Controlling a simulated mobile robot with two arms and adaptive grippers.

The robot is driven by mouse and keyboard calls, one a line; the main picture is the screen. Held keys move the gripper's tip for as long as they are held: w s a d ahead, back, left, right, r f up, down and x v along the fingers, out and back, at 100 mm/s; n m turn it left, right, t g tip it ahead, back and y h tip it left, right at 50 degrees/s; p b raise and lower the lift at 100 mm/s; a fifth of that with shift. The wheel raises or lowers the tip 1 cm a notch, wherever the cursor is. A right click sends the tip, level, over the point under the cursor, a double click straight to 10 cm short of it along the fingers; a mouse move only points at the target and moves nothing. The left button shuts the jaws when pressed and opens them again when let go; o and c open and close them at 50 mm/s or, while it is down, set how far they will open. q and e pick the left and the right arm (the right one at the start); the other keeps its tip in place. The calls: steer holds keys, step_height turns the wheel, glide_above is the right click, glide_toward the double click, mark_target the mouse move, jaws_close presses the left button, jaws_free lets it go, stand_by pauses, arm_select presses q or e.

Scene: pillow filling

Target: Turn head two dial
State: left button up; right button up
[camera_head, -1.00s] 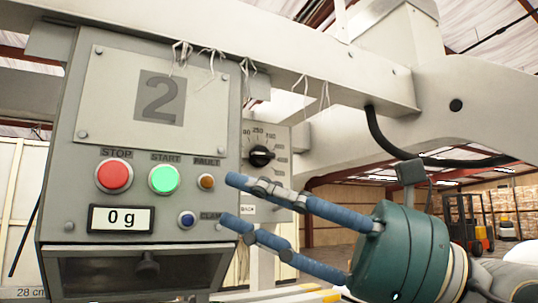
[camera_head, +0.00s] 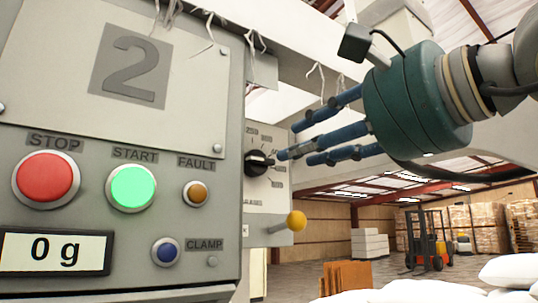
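The black dial (camera_head: 256,163) sits on a pale side plate (camera_head: 262,195) with small labels around it, to the right of the head two panel (camera_head: 60,100) marked "2". Its pointer faces roughly right. My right gripper (camera_head: 292,144) comes in from the right with its blue fingers spread and pointing at the dial. One fingertip overlaps the dial's right edge in the picture; I cannot tell whether it touches. Nothing shows between the fingers. My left gripper is not in view.
The panel carries a red STOP button (camera_head: 46,178), a green START button (camera_head: 133,187), an orange FAULT lamp (camera_head: 195,193), a blue CLAMP button (camera_head: 165,252) and a "0 g" display (camera_head: 55,251). A yellow-knobbed lever (camera_head: 296,221) sticks out below the dial. A forklift (camera_head: 427,240) stands far behind.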

mark_target(263, 162)
steer(key=p+x, duration=0.1)
steer(key=x, duration=0.5)
steer(key=shift+w+a+p, duration=0.1)
steer(key=shift+a+p, duration=0.1)
steer(key=shift+p, duration=0.15)
steer(key=x, duration=0.2)
steer(key=shift+w+a+f+p, duration=0.15)
steer(key=shift+w+a+p, duration=0.05)
steer(key=shift+p, duration=0.15)
steer(key=shift+w, duration=0.1)
steer(key=shift+c, duration=0.3)
jaws_close()
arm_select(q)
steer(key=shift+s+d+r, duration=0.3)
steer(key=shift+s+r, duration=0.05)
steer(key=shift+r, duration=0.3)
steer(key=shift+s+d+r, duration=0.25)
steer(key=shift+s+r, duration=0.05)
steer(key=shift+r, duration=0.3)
arm_select(e)
steer(key=shift+f, duration=0.1)
